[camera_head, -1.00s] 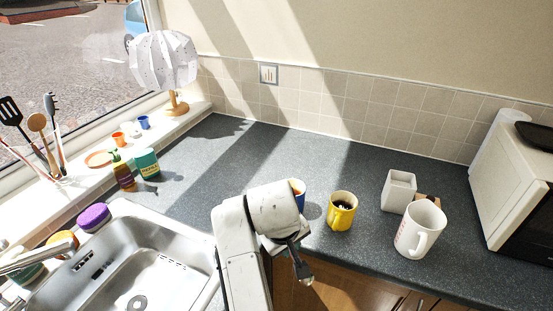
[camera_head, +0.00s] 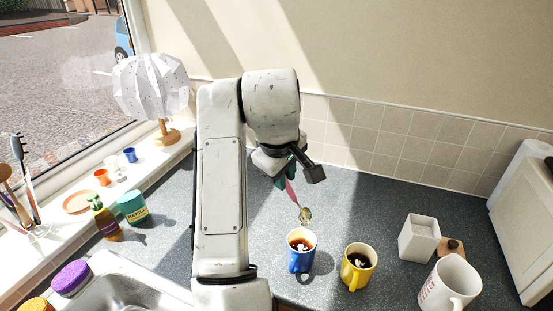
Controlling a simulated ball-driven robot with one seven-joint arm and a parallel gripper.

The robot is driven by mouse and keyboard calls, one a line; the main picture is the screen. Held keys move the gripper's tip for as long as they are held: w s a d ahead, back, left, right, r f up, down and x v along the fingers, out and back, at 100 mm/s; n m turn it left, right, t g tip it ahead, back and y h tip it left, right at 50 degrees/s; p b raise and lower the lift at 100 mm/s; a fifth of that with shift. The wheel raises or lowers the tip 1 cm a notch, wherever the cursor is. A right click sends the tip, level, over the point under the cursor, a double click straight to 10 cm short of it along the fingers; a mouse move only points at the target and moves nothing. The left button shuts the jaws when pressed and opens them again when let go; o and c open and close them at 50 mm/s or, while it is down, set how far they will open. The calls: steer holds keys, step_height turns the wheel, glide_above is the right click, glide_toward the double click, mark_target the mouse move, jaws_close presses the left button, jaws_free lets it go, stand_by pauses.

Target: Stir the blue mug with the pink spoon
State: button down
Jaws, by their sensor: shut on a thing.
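The blue mug (camera_head: 299,261) stands upright on the dark worktop, with dark liquid inside. My gripper (camera_head: 286,177) is above and behind it, shut on the pink spoon (camera_head: 291,192). The spoon hangs tilted, with its pale metal bowl (camera_head: 305,215) lowest, in the air above the blue mug and apart from it. The fingertips are partly hidden by my arm.
A yellow mug (camera_head: 350,277) with dark liquid stands close to the right of the blue mug. Further right are a white square pot (camera_head: 419,238), a big white mug (camera_head: 440,290) and a microwave (camera_head: 525,225). The sink (camera_head: 125,285) is at lower left. The back worktop is clear.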

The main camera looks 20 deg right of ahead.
steer(key=shift+w, duration=0.15)
step_height(320, 180, down, 14)
steer(key=b, duration=0.7)
stand_by(1.1)
steer(key=shift+w+d, duration=0.1)
stand_by(0.3)
